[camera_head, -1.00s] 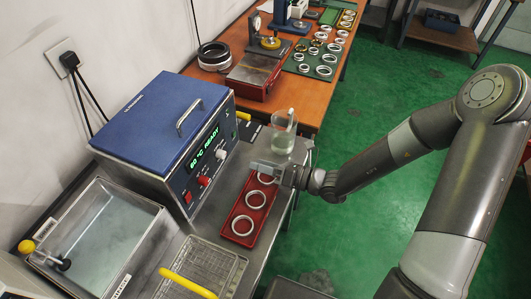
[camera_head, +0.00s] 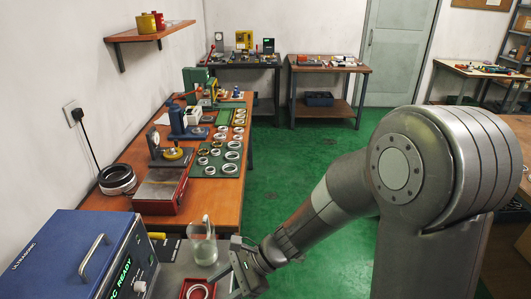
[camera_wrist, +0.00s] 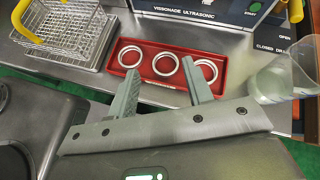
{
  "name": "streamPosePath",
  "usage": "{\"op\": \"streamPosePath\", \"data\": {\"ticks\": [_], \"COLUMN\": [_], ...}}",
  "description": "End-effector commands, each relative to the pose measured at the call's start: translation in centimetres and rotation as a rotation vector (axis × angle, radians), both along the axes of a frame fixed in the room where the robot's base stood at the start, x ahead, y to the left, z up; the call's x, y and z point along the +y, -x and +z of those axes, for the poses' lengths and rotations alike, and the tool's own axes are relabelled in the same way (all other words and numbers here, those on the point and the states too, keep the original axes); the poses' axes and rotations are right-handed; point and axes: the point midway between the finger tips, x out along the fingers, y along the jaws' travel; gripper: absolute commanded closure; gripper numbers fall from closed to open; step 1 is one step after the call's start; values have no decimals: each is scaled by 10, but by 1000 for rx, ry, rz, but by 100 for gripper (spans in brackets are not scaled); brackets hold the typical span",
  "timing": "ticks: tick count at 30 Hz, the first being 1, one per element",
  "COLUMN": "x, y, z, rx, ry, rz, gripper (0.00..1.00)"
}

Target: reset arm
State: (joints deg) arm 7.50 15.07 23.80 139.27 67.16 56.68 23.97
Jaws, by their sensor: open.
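My gripper (camera_wrist: 160,88) is open and empty in the wrist view, its two fingers apart. It points towards a red tray (camera_wrist: 229,57) that holds several white rings (camera_wrist: 165,65) on the steel counter. A gap seems to lie between the fingertips and the rings, but its height is hard to tell. In the head view my gripper (camera_head: 238,268) is at the bottom, beside the red tray (camera_head: 188,284) and near a glass beaker (camera_head: 204,250). Most of the tray is cut off there.
The blue ultrasonic cleaner (camera_head: 62,258) stands at lower left. The beaker (camera_wrist: 272,82) is close to my gripper's right side in the wrist view. A wire basket (camera_wrist: 68,30) is at upper left. The orange workbench (camera_head: 222,199) beyond holds rings and tools. Green floor (camera_head: 305,150) is open.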

Motion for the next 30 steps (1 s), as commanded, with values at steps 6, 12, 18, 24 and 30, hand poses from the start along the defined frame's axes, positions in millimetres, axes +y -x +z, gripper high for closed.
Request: {"op": "streamPosePath", "data": {"ticks": [6, 12, 18, 24, 30], "x": [-45, -90, -136, -184, -226], "y": [6, 11, 17, 27, 40], "z": [27, 54, 86, 123, 156], "rx": [-308, -560, -789, -991, -1143], "ry": [149, 299, 466, 649, 823], "rz": [187, 352, 509, 654, 772], "gripper": [54, 54, 54, 54, 54]}}
